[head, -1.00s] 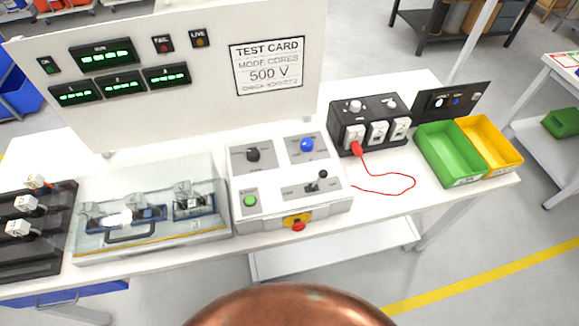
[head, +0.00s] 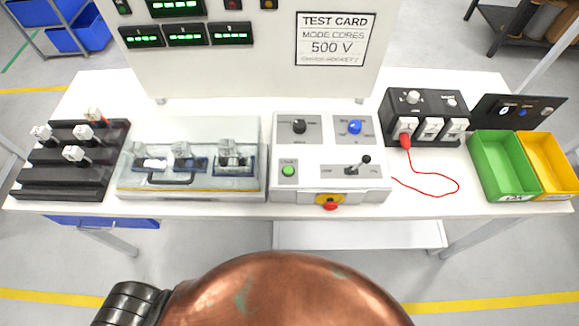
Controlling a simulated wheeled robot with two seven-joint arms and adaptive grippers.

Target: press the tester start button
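The tester's control box (head: 283,190) stands at the middle of the white table. A green button (head: 289,170), which looks like the start button, sits in a small grey plate at the box's left front. Its label is too small to read. Neither of my grippers shows, so nothing of mine touches the button in this view.
A clear-lidded fixture (head: 190,125) stands left of the box, and a black rack (head: 65,188) farther left. A black socket box (head: 428,102) with a red lead (head: 452,181) stands right. Green (head: 505,165) and yellow (head: 552,163) bins are far right. The display panel (head: 270,65) rises behind.

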